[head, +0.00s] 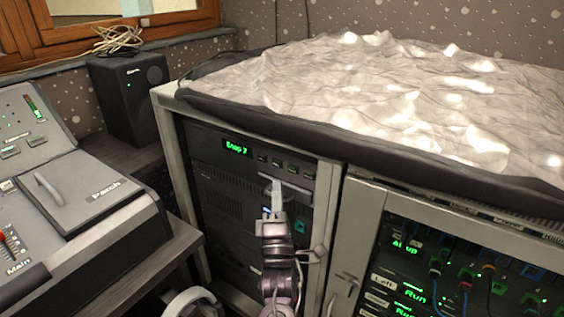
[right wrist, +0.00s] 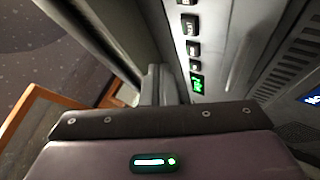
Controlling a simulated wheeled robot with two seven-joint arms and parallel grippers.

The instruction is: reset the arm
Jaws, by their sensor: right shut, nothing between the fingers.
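My right gripper (head: 275,188) is in front of the left rack unit (head: 252,187), close to its face just below the row of small buttons. Its fingers are shut and empty. Whether the fingertips touch the panel I cannot tell. My right arm rises from the bottom edge in the head view and hides part of the rack's lower front. In the right wrist view the gripper's housing fills the bottom, and rack buttons (right wrist: 192,47) show at the upper right, one lit green. My left gripper is not in view.
A lighting desk with a "Patch" lid (head: 90,187) stands at the left. A black speaker (head: 130,92) stands behind it. A crumpled pale cover (head: 360,90) lies on the rack top. An open rack door (head: 352,240) frames cables at the right.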

